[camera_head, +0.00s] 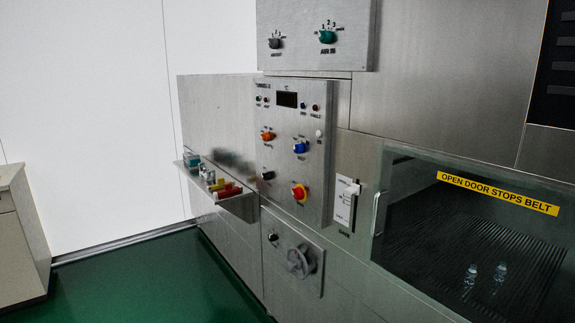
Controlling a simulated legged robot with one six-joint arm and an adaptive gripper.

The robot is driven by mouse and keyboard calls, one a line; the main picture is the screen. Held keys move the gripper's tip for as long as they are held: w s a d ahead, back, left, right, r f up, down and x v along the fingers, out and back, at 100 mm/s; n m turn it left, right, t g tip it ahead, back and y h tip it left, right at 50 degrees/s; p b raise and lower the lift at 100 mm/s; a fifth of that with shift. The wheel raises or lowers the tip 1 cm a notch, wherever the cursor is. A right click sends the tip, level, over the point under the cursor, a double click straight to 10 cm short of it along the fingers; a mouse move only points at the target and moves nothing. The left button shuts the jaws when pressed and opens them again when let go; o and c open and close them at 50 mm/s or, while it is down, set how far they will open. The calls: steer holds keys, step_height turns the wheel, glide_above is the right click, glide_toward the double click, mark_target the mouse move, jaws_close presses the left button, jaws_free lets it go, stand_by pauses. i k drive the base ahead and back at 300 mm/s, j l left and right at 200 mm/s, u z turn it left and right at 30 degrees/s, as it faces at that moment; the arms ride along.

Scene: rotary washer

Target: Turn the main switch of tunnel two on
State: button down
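A grey control panel (320,150) stands upright on the steel machine front, in the middle of the view. My gripper is not in view.
A small shelf (238,206) with coloured items juts out left of the panel. A lower panel (314,280) carries a grey handwheel (300,262). A glass door (470,225) with a handle is at right. A cabinet (22,230) stands far left; green floor (150,285) is clear.

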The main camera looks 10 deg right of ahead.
mark_target(297, 193)
steer(key=i+j+u, duration=0.1)
steer(key=i+u, duration=0.15)
steer(key=i, duration=0.95)
